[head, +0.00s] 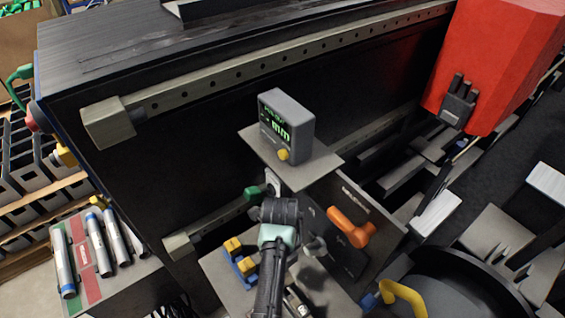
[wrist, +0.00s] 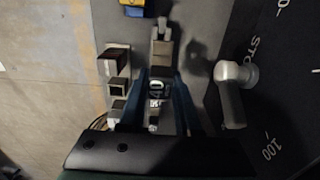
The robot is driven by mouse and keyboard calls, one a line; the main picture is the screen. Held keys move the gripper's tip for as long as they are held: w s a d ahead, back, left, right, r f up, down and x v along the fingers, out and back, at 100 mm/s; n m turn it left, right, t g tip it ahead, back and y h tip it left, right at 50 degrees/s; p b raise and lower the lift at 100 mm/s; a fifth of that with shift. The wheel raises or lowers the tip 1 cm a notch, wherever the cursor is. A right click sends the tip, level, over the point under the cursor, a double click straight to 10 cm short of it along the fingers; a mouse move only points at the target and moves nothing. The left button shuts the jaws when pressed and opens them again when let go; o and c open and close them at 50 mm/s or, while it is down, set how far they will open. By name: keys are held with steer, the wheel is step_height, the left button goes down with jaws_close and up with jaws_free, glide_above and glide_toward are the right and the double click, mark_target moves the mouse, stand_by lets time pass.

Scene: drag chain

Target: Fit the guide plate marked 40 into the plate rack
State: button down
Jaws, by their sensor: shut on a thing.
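The guide plate marked 40 (wrist: 155,88) shows in the wrist view, end-on, with its white number facing the camera. It sits between the two dark blue fingers of my gripper (wrist: 160,80), which is shut on it. Small grey and dark blocks with square tops (wrist: 117,88) stand just left of the plate in the wrist view; I cannot tell which part is the plate rack. In the head view my dark wrist (head: 280,212) is over the grey shelf and hides the fingers and the plate.
A grey knob (wrist: 235,85) on a dark dial panel stands close right of my gripper. An orange handle (head: 352,228) is on the same panel. Yellow-and-blue clamps (head: 240,260) sit left on the shelf. A display box (head: 287,125) stands on a ledge above.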

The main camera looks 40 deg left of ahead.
steer(key=shift+f, duration=0.15)
steer(key=shift+f+b, duration=1.6)
steer(key=shift+f, duration=0.65)
steer(key=shift+p, duration=0.65)
steer(key=shift+f+b, duration=2.25)
steer(key=shift+f, duration=0.65)
steer(key=c, duration=0.5)
jaws_free()
step_height(320, 180, up, 13)
steer(key=shift+r+p, duration=0.1)
steer(key=shift+p, duration=0.45)
